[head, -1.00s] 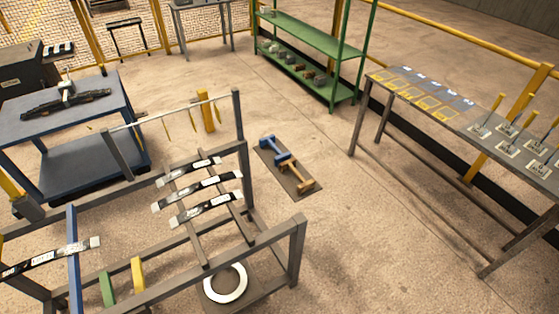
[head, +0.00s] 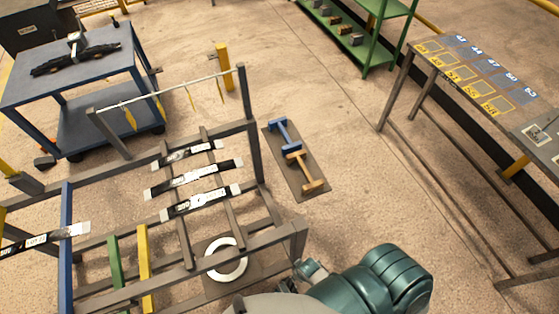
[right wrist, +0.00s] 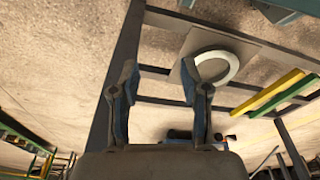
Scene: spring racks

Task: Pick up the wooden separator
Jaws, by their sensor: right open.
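The wooden separator (head: 304,171), a tan piece with a crossbar at each end, lies on a dark mat (head: 283,161) on the floor. A similar blue separator (head: 281,134) lies just behind it. In the head view my teal right arm comes in at the bottom, in front of the mat and apart from it. My right gripper (right wrist: 159,72) shows in the right wrist view, its two fingers wide apart with nothing held between them. I cannot clearly make out the wooden separator in that view. My left gripper is out of view.
A blue cart (head: 70,80) is at the back left. A table (head: 470,88) stands right. Floor between mat and table is clear.

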